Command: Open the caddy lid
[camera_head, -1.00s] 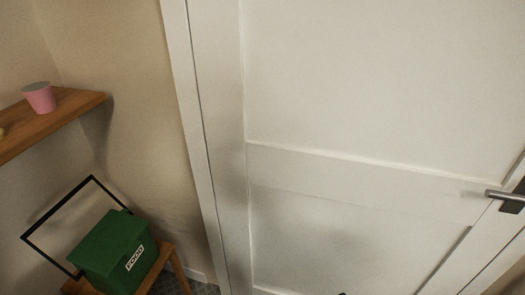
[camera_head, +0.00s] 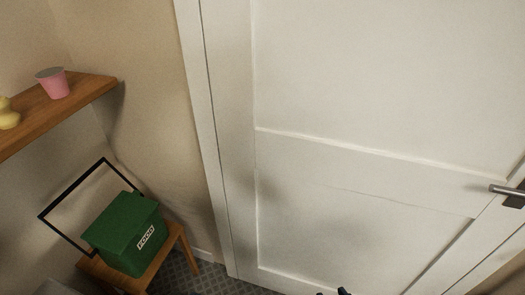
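The green caddy (camera_head: 127,238) with a white "FOOD" label stands on a small wooden stool (camera_head: 168,262) at the lower left. Its green lid (camera_head: 118,221) looks shut. Its black handle (camera_head: 73,187) is raised and leans to the back left. A small dark piece at the bottom edge, right of centre, may be part of one of my grippers, but too little shows to tell which one or its state. No gripper is clearly in view, and nothing touches the caddy.
A wooden shelf (camera_head: 62,110) juts out above the caddy, holding a pink cup (camera_head: 53,84) and a yellow object (camera_head: 8,113). A white door (camera_head: 370,120) with a metal handle (camera_head: 507,191) fills the right. Dark patterned floor (camera_head: 212,276) shows beside the stool.

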